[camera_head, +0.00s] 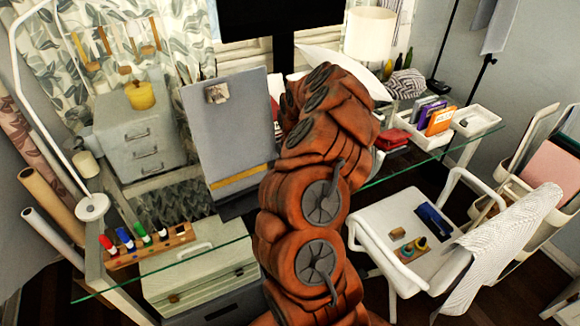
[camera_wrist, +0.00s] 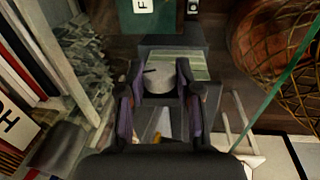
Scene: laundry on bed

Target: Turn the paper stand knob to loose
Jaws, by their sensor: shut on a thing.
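In the wrist view a pale grey round knob (camera_wrist: 160,80) with a dark mark on its face sits between the fingertips of my gripper (camera_wrist: 161,92). The two fingers, with purplish inner sides, are shut on the knob from left and right. A dark block lies around and behind the knob. In the head view a grey upright board with a metal clip, which looks like the paper stand (camera_head: 232,128), leans a little to the left of my orange arm. My arm hides my gripper and the knob in that view.
A glass desk edge (camera_wrist: 275,95) runs close on the right in the wrist view. The head view shows a marker rack (camera_head: 150,246), grey drawers (camera_head: 140,128), a white chair (camera_head: 400,215) and a lamp (camera_head: 370,35).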

